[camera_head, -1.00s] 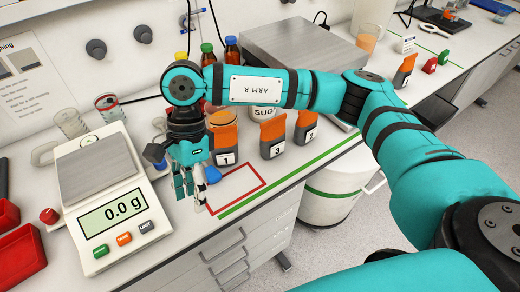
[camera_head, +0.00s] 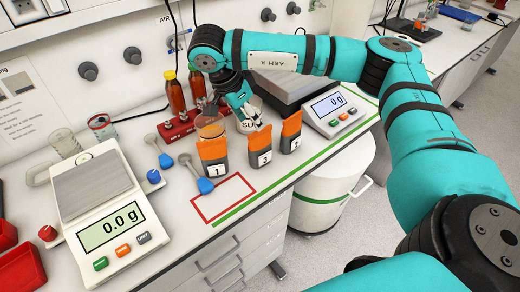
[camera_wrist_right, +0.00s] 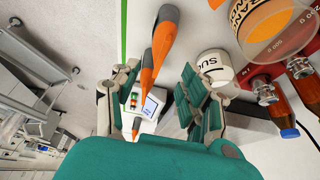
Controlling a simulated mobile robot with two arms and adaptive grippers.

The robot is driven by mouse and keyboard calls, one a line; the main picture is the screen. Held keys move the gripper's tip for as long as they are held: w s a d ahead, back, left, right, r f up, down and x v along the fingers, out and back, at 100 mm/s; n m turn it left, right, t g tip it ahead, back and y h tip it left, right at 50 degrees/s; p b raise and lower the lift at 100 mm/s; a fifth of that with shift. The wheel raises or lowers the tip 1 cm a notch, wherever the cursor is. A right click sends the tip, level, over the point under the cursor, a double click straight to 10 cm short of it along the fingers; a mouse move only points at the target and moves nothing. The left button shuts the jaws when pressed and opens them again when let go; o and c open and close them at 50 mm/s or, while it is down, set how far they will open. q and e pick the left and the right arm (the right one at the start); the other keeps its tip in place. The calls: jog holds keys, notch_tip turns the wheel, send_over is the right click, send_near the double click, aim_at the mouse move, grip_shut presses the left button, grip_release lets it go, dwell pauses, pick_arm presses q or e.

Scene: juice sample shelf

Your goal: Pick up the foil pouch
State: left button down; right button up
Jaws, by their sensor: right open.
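Three grey-and-orange pouches stand upright on the bench in the head view: pouch 1 (camera_head: 212,158), pouch 3 (camera_head: 260,150) and pouch 2 (camera_head: 291,132). In the right wrist view the gripper (camera_wrist_right: 160,98) is open and empty. A pouch seen nearly edge-on (camera_wrist_right: 161,45) lies ahead of the fingers, and another orange pouch (camera_wrist_right: 136,128) shows between them. I cannot read their numbers there. My left gripper is not in view.
A white scale (camera_head: 100,205) stands at left and another (camera_head: 335,112) at right behind the pouches. A red rack (camera_head: 180,128) holds bottles. Blue-ended scoops (camera_head: 203,186) lie by pouch 1. The red-outlined square (camera_head: 224,200) in front is mostly bare.

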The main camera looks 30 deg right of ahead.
aim_at(259, 144)
jog(key=shift+x, duration=0.9)
jog(key=shift+d+f+p, duration=0.25)
jog(key=shift+f+p, duration=0.2)
jog(key=shift+p, duration=0.15)
jog(key=p+x, duration=0.1)
jog(key=x, duration=0.2)
jog(key=shift+d+f+p, duration=0.25)
jog(key=shift+f+p, duration=0.05)
jog(key=shift+d+f, duration=0.15)
jog(key=shift+f, duration=0.25)
grip_shut()
